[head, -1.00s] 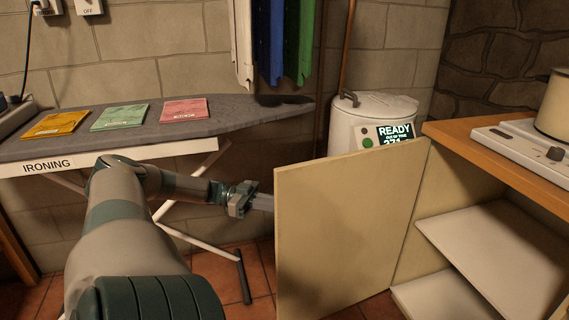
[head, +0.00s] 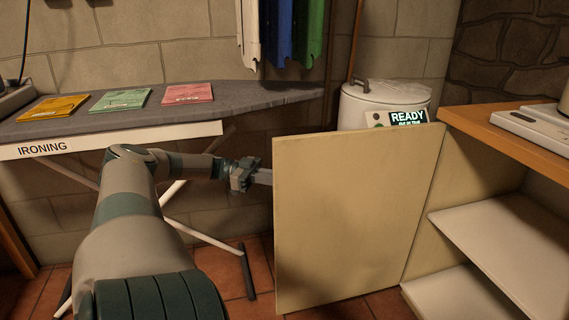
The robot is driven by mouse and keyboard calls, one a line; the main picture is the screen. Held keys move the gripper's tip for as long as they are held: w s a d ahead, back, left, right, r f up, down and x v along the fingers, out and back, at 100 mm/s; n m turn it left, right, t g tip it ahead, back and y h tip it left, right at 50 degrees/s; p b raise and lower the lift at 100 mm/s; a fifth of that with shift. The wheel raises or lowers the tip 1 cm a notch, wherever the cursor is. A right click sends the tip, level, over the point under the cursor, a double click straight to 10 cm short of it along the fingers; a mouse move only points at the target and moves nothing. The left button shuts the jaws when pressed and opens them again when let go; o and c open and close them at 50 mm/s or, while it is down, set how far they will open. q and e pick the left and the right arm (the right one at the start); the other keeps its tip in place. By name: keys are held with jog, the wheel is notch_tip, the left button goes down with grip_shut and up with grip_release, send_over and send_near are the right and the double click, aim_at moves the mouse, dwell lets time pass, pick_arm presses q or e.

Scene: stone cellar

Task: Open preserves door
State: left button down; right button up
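The cream preserves door (head: 350,215) stands swung out from the cabinet on the right, its flat panel facing me. Bare white shelves (head: 515,240) show inside the cabinet to the right of it. My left gripper (head: 262,176) is at the door's left edge, at its upper part. Its fingertips are partly hidden behind the panel, so I cannot see whether they touch it or how far apart they are. My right gripper is not in view.
An ironing board (head: 110,142) with several coloured packets stands at the left, its crossed legs (head: 205,240) behind my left arm. A white boiler (head: 385,105) stands behind the door. A wooden worktop (head: 510,125) with a white appliance tops the cabinet. Tiled floor shows below.

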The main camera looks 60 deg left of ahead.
pick_arm(q)
jog(key=shift+w+a+r, duration=0.1)
jog(key=shift+w+r, duration=0.05)
dwell(0.3)
jog(key=c, duration=1.9)
grip_release()
jog(key=shift+w, duration=0.15)
jog(key=shift+o, duration=0.5)
jog(key=shift+w+d, duration=0.15)
jog(key=shift+d, duration=0.1)
jog(key=shift+s+a, duration=0.1)
jog(key=shift+s, duration=0.15)
